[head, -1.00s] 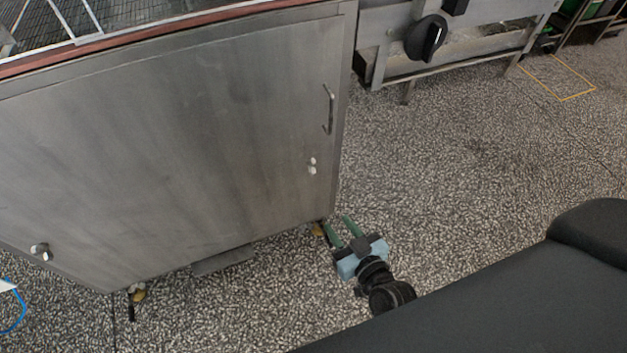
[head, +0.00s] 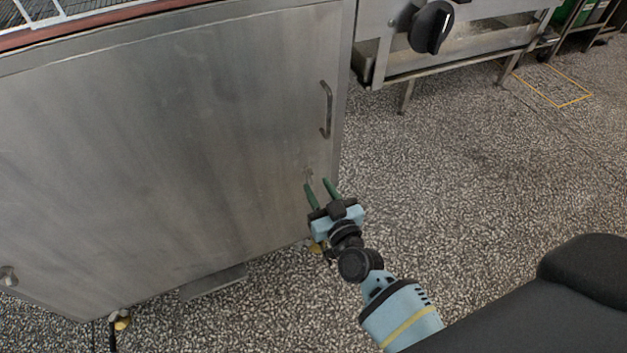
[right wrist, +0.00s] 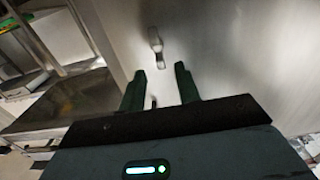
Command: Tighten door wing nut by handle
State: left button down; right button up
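The steel door (head: 170,150) fills the left and middle of the head view and looks shut. Its bar handle (head: 326,110) is upright near the right edge. A small wing nut (head: 309,174) sits below the handle, largely hidden behind my right gripper's fingers. My right gripper (head: 320,183) is open, its green fingers pointing up at the door around the nut's height; I cannot tell whether they touch it. In the right wrist view, a metal piece (right wrist: 155,42), apparently the handle, lies beyond the open, empty fingertips. My left gripper is not in view.
Another metal fastener (head: 9,276) is at the door's lower left. A steel machine with a black knob (head: 431,27) stands at the upper right. The speckled floor (head: 450,170) is clear right of the door.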

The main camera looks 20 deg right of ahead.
aim_at(311, 175)
jog(key=shift+w+b, duration=0.3)
jog(key=shift+w, duration=1.4)
grip_shut()
